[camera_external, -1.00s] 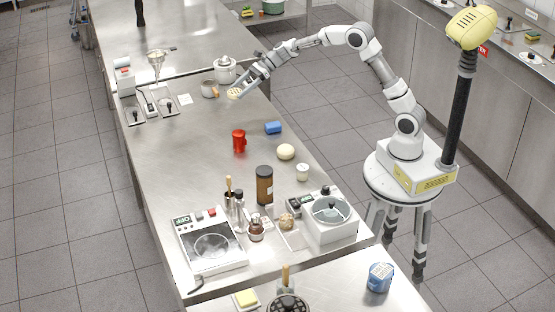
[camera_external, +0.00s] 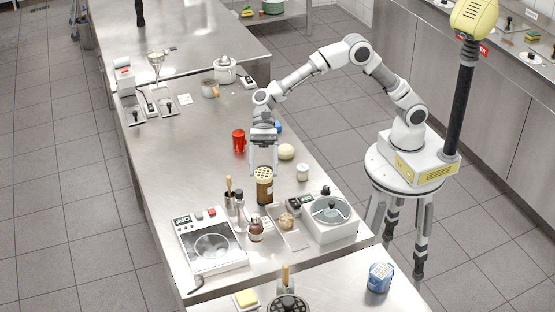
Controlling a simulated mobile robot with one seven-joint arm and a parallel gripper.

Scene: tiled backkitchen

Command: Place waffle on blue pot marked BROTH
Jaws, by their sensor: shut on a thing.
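My gripper (camera_external: 263,168) points down over the middle of the steel counter, shut on the round, tan, grid-patterned waffle (camera_external: 264,174). The waffle appears in front of or above the top of a tall brown jar (camera_external: 265,193); I cannot tell the gap between them. A blue pot (camera_external: 380,278) with a pale label stands on the nearer counter at the lower right, well apart from my gripper. Its lettering is too small to read.
A red cup (camera_external: 239,141), a pale round ball (camera_external: 286,152) and a small white jar (camera_external: 303,172) stand near the gripper. A scale (camera_external: 211,243) and a lidded white appliance (camera_external: 331,217) are nearer. Bare counter lies around the blue pot.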

